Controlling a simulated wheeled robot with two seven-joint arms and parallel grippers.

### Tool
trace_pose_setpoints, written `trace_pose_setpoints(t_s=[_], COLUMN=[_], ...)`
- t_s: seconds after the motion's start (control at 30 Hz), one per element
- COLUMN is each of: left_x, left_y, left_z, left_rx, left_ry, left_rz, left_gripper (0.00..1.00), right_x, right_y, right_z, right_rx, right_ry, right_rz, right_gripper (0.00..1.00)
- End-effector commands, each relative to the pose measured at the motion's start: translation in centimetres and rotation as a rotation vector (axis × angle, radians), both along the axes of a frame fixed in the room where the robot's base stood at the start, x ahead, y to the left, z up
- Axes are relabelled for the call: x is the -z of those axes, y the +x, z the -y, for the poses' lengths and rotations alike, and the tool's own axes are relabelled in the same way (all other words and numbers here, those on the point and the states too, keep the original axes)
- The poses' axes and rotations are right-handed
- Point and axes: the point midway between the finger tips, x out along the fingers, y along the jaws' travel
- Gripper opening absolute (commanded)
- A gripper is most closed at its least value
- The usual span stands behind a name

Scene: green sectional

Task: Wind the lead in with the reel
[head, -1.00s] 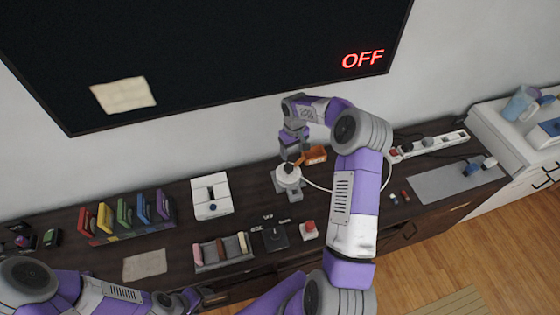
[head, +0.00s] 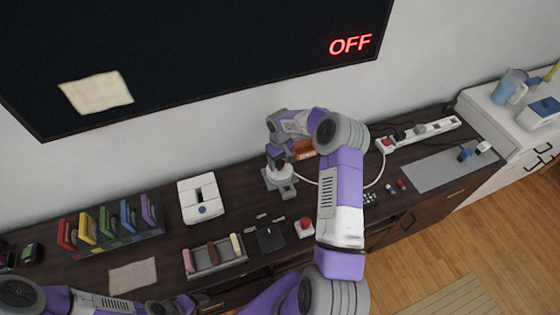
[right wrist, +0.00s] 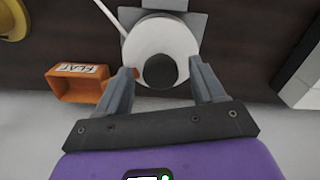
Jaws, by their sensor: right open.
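The reel (head: 279,174) is a white drum on a grey base, standing on the dark cabinet top. In the right wrist view its white disc (right wrist: 178,38) has a dark round knob (right wrist: 160,71) on it. The white lead (head: 377,179) runs from the reel behind my right arm and curves up toward the power strip. My right gripper (right wrist: 165,80) is open, its fingers on either side of the knob; whether they touch it I cannot tell. In the head view the right gripper (head: 277,158) is just above the reel. My left gripper (head: 188,304) is low at the bottom edge, its jaws unclear.
An orange bin labelled FLAT (right wrist: 72,86) stands close beside the reel. A power strip (head: 420,133) with plugs and a grey mat (head: 440,172) lie to the right. A white box (head: 203,199), a tray of bars (head: 218,261) and a red button (head: 304,227) stand nearby.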

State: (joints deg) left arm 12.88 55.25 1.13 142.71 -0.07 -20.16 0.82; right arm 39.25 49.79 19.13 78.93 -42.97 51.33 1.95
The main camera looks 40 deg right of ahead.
Motion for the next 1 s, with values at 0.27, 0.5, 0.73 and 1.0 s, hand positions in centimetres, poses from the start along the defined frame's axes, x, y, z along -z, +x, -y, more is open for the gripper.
trace_pose_setpoints(t_s=[0.27, 0.5, 0.73, 1.0], left_x=[0.01, 0.01, 0.01, 0.09], left_y=[0.0, 0.0, 0.0, 0.0], left_z=[0.0, -0.01, -0.01, 0.0], left_rx=[0.0, 0.0, 0.0, 0.0], left_ry=[0.0, 0.0, 0.0, 0.0], left_rz=[0.0, 0.0, 0.0, 0.0], left_gripper=[0.67, 0.67, 0.67, 0.67], right_x=[0.19, 0.17, 0.16, 0.15], right_y=[0.01, 0.01, 0.01, -0.2], right_z=[0.0, 0.01, 0.0, 0.27], right_rx=[0.0, 0.0, 0.0, 0.021], right_ry=[0.0, 0.0, 0.0, 0.0], right_rz=[0.0, 0.0, 0.0, 0.0], right_gripper=[0.69, 0.32, 0.0, 0.0])
